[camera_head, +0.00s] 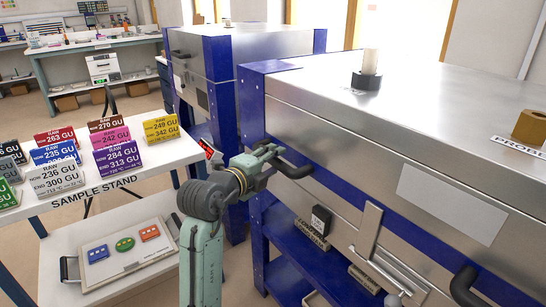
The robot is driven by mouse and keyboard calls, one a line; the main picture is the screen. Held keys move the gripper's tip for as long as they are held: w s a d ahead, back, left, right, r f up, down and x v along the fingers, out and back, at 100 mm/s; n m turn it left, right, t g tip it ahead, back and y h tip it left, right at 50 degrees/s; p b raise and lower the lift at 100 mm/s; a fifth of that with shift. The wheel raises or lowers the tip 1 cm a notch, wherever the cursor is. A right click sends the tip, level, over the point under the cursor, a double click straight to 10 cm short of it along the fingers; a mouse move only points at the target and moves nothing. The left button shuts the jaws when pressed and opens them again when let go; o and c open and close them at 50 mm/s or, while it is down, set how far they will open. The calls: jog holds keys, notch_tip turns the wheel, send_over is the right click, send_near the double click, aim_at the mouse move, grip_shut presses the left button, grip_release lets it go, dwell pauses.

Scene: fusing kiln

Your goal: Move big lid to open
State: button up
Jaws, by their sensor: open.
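The big lid (400,99) is the silver metal top of the near kiln, with blue corners, on the right. It looks closed, resting on the kiln body. A black curved handle (295,171) sticks out at the lid's front left, and another black handle (463,286) shows at the lower right. My arm partly hides the kiln's left corner.
A metal latch (368,231) hangs on the kiln front. A second kiln (240,50) stands behind. The sample stand (110,188) with coloured cards is close on the left, above a tray (128,266).

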jog(key=shift+w+d+f, duration=0.1)
jog(key=shift+w+d, duration=0.15)
jog(key=shift+w, duration=0.2)
grip_shut()
dwell(0.3)
dwell(0.3)
